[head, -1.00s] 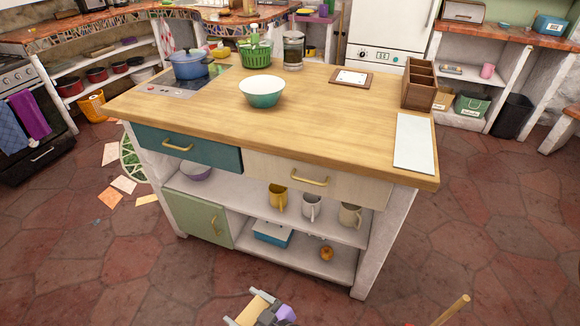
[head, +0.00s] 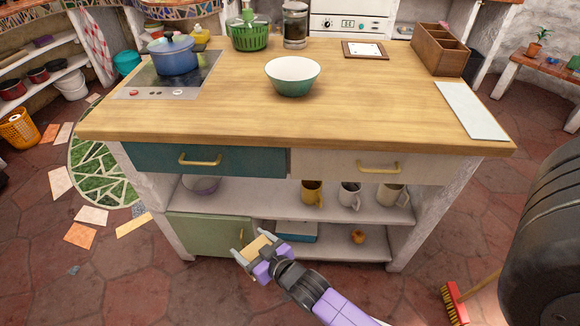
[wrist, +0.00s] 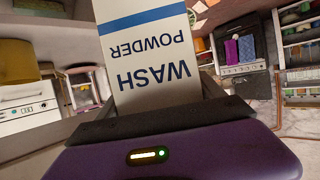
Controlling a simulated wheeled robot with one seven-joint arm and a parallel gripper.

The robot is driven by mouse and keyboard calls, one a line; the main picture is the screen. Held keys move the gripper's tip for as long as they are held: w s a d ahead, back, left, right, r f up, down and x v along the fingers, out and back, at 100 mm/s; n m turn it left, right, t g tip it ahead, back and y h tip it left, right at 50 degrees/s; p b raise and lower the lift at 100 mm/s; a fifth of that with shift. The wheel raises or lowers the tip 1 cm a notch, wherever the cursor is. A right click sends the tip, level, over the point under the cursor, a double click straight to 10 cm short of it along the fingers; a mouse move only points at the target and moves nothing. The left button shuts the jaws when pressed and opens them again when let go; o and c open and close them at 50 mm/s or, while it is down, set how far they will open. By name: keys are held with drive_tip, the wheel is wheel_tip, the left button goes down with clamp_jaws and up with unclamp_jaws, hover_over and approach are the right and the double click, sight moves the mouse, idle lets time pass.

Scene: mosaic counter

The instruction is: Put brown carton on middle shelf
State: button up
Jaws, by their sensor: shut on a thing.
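My gripper (head: 253,247) is shut on a carton (head: 259,246), whose small tan face shows between the fingers in the head view. In the wrist view the carton (wrist: 150,50) has a pale face with a blue band and upside-down "WASH POWDER" lettering; most of its body is hidden in the head view. The gripper is in front of the kitchen island, low, before the green cupboard's right edge. The island's middle shelf (head: 262,204), below the drawers, holds a bowl (head: 201,185) at left and three mugs (head: 350,194) at right.
The middle shelf looks clear between bowl and mugs. The bottom shelf has a blue-and-white box (head: 298,232) and an orange-brown item (head: 358,237). Two drawers (head: 205,160) overhang the shelf. A broom (head: 454,304) and a large dark rounded object (head: 545,245) are at right.

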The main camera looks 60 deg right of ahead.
drive_tip(key=s+d+f+m+g+h+b, duration=0.15)
drive_tip(key=s+d, duration=0.25)
drive_tip(key=d, duration=0.4)
drive_tip(key=s+d+f+m+g+h+b, duration=0.1)
drive_tip(key=s+d+m+g+h+b, duration=0.15)
drive_tip(key=d, duration=0.65)
drive_tip(key=w+d+f+m+h+b, duration=0.1)
drive_tip(key=w+d+f+b, duration=0.1)
drive_tip(key=w+d, duration=0.9)
drive_tip(key=shift+w+d+f+t+b, duration=0.4)
drive_tip(key=shift+d+f, duration=0.25)
drive_tip(key=shift+d, duration=0.2)
drive_tip(key=shift+f, duration=0.15)
drive_tip(key=o, duration=1.8)
drive_tip(key=shift+f, duration=0.1)
